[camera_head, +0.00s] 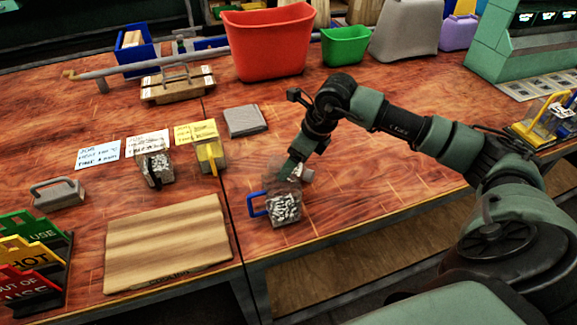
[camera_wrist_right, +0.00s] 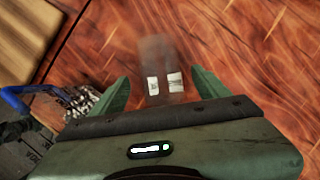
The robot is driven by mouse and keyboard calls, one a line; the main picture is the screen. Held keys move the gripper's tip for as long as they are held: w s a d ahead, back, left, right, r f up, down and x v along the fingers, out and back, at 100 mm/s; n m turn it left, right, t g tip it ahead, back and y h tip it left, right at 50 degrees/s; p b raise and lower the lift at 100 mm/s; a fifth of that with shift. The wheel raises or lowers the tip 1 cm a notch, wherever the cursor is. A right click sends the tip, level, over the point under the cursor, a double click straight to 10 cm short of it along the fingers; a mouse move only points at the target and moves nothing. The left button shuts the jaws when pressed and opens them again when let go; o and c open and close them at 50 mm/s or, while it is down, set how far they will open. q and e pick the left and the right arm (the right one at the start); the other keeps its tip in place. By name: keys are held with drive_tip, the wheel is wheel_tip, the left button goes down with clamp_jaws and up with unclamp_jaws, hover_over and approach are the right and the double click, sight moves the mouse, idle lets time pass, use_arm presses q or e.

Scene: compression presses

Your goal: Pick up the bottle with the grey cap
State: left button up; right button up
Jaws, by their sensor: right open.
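A small translucent bottle-like thing (camera_wrist_right: 162,62) with two white labels shows between the fingers in the right wrist view. Its grey-brown upper part is blurred, so I cannot make out the cap clearly. My right gripper (camera_wrist_right: 160,88) is open, with one green finger on each side of it and visible gaps to both. In the head view my right gripper (camera_head: 291,168) points down at the table behind a blue-handled container of metal bits (camera_head: 284,208). A small pale piece (camera_head: 307,173) shows beside the fingers there; the rest is largely hidden. My left gripper is out of view.
The blue-handled container also shows at the left of the wrist view (camera_wrist_right: 72,105), close to the gripper. A wooden board (camera_head: 168,245) lies left of it, and a grey block (camera_head: 246,120) lies behind.

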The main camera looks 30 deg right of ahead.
drive_tip(key=shift+x, duration=0.95)
drive_tip(key=shift+r, duration=0.1)
drive_tip(key=c, duration=1.4)
drive_tip(key=shift+c, duration=0.2)
drive_tip(key=shift+w+r, duration=0.1)
